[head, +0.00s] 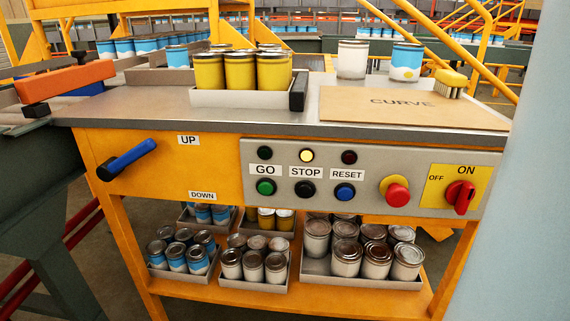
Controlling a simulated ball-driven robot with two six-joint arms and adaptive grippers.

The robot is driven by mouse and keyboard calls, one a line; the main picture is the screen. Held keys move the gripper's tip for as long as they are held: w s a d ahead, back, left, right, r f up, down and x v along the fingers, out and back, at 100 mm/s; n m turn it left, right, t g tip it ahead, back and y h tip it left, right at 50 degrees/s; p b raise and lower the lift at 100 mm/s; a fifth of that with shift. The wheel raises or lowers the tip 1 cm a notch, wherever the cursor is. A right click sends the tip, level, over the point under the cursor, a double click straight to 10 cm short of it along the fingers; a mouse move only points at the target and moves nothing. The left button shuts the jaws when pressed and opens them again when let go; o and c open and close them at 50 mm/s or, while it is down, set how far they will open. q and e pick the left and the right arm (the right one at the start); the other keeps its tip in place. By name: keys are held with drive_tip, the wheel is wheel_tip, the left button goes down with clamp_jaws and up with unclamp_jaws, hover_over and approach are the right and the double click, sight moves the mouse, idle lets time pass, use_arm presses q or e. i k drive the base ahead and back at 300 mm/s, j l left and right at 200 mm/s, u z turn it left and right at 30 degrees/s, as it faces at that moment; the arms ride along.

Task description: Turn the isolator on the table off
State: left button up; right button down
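The isolator is a red rotary handle (461,197) on a yellow plate (436,185) at the right end of the table's front panel. Neither of my grippers shows in the head view, and nothing touches the handle.
Left of the isolator are a red emergency-stop button (397,194), a blue RESET button (345,192), a black STOP button (305,189) and a green GO button (266,187). A blue lever (130,157) sticks out at the left. Cans fill the tabletop tray (240,99).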

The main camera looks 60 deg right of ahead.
sight(461, 194)
drive_tip(key=z, duration=2.9)
